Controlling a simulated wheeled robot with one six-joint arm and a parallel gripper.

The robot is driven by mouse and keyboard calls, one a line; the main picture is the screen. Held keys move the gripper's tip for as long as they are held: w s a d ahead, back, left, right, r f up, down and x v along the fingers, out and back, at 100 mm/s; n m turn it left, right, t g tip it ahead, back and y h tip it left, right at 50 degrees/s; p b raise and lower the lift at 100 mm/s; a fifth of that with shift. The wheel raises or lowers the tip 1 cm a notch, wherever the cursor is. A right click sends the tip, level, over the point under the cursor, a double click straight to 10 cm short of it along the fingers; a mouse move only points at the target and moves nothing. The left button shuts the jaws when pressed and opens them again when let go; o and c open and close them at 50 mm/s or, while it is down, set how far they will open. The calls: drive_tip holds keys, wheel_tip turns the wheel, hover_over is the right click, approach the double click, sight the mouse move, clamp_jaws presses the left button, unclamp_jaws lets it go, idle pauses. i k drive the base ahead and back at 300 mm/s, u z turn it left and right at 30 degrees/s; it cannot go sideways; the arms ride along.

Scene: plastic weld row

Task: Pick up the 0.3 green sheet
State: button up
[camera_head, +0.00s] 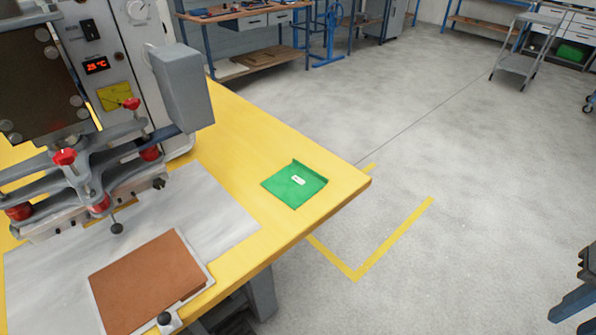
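A green sheet (288,189) lies on the yellow tabletop (330,175) near its right corner. It is roughly square, and its far edge is bent up. A small white label (298,180) sits near its middle; the print on it is too small to read. The sheet lies apart from the brown plate and the machine.
A welding machine (112,40) with red knobs stands at the left. A brown plate (148,284) lies in front of it. Yellow tape (395,238) marks the floor beside the table. A dark and blue object (578,300), unclear, is cut off at the right edge. The middle floor is clear.

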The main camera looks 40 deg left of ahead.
sight(296, 184)
drive_tip(key=u, duration=0.5)
drive_tip(key=i, duration=0.75)
drive_tip(key=u, duration=1.3)
drive_tip(key=i, duration=0.4)
drive_tip(key=u, duration=0.35)
